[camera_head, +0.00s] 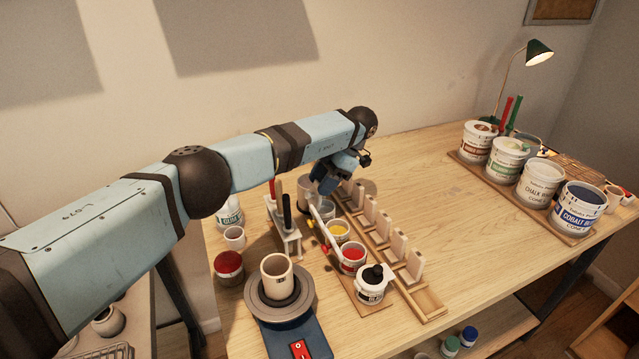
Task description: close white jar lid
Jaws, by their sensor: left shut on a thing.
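The white jar (325,209) stands at the far end of a row of small glaze jars, partly covered by my gripper. Its pale lid (312,208) appears to stand tilted up at the jar's left side; its edge is hard to make out. My left gripper (323,190) comes down from above and behind, with its fingers right at this lid and shut on it. The contact between fingers and lid is mostly hidden. My right gripper is not in view.
Nearer jars are yellow (341,231) and red (352,258), with lids flipped open to the left, and a closed black-knobbed jar (375,285). A wooden rack (430,303) runs along their right. A tool stand (287,236) and pottery wheel (278,300) stand left. The table's middle right is clear.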

